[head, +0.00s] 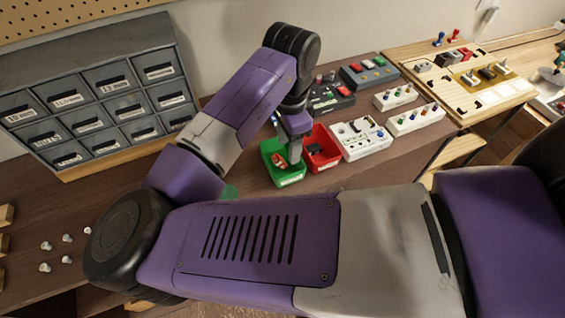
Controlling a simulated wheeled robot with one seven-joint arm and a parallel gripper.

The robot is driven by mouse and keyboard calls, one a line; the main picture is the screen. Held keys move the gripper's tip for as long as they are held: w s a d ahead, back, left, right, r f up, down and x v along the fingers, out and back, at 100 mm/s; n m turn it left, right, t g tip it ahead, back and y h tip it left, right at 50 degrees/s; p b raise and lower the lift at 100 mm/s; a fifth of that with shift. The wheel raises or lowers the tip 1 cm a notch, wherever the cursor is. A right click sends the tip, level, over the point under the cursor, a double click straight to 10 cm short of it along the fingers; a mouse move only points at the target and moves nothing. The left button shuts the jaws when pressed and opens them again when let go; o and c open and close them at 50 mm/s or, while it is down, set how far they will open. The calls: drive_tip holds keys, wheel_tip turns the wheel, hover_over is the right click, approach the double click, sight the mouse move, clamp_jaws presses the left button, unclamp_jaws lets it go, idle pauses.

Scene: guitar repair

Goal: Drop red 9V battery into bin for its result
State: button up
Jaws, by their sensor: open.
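A small red object, likely the red 9V battery (280,160), shows inside the green bin (289,182), low and towards its left side. My gripper (296,156) points down over the right part of the green bin, close beside the red object. It is open; its fingertips are small and partly hidden, and I cannot tell whether they touch anything. The red bin (331,166) stands right against the green bin on its right. Something dark lies in the red bin, too small to name.
A white panel with sockets (362,138) stands right of the bins. Dark boxes with buttons (369,74) are behind. A grey drawer cabinet (92,95) stands at the left back. Small white knobs (45,245) lie at the left front. My arm covers much of the bench front.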

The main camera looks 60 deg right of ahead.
wheel_tip(320, 180, up, 8)
idle(0.5)
drive_tip(key=shift+f, duration=0.15)
